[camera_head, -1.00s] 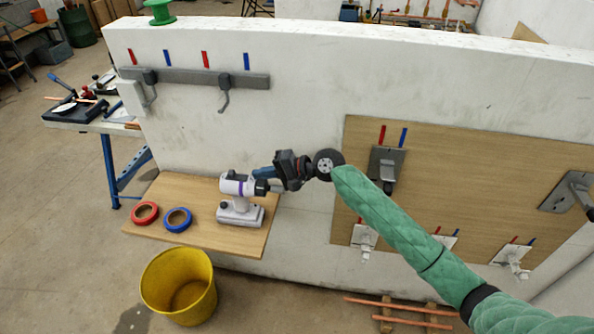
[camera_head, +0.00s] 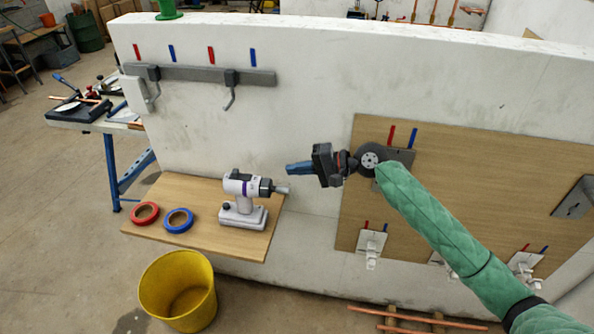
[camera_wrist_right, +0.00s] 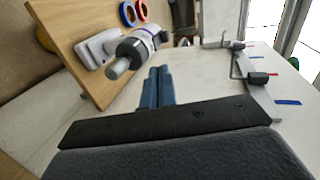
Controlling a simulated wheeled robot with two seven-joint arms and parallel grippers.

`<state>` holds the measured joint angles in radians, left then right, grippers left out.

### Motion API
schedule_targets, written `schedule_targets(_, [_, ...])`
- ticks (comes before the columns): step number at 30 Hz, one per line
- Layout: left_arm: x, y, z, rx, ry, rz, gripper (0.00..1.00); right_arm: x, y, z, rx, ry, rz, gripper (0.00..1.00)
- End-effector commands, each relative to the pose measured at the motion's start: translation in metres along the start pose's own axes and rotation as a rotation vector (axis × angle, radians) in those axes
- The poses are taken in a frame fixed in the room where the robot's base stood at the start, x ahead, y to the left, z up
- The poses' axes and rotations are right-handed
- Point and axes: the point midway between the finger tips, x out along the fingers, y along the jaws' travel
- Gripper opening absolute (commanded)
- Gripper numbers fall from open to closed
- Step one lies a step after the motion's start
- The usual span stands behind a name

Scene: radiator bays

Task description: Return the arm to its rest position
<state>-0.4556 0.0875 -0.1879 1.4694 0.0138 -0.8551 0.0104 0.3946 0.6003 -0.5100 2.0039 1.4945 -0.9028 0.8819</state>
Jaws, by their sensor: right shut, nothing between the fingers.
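My right gripper (camera_head: 290,168) is in the middle of the head view, with my green-sleeved arm reaching in from the lower right. Its blue fingers are together and empty, pointing left in front of the white wall. They also show shut in the right wrist view (camera_wrist_right: 157,86). The gripper is apart from the white drill (camera_head: 243,200), to the drill's upper right. The drill stands upright on the wooden shelf (camera_head: 200,238). My left gripper is not in view.
Red tape (camera_head: 145,213) and blue tape (camera_head: 179,220) lie on the shelf. A yellow bucket (camera_head: 178,290) stands below. A grey rail (camera_head: 205,76) with hooks is on the wall (camera_head: 300,80). A wooden panel (camera_head: 480,190) with brackets is behind my right arm.

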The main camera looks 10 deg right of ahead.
Motion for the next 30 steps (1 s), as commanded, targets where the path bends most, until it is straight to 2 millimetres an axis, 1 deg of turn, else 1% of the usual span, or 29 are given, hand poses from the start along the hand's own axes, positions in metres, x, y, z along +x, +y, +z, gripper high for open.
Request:
schedule_targets(11, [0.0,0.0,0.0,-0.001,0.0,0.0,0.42,0.0,0.0,0.0,0.0,0.0,0.0,0.0])
schedule_targets(15, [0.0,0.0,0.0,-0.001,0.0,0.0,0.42,0.004,0.008,0.007,-0.022,0.001,0.013,0.0])
schedule_targets(17, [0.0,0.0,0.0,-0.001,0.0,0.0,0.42,0.007,0.017,0.015,-0.046,0.002,0.028,0.0])
schedule_targets(20, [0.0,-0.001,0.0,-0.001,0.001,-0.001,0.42,0.013,0.037,0.035,-0.115,0.01,0.068,0.0])
schedule_targets(24, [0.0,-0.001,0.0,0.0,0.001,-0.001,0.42,0.019,0.071,0.065,-0.228,0.03,0.146,0.0])
schedule_targets(30, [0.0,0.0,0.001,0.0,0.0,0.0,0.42,0.017,0.118,0.105,-0.37,0.062,0.275,0.0])
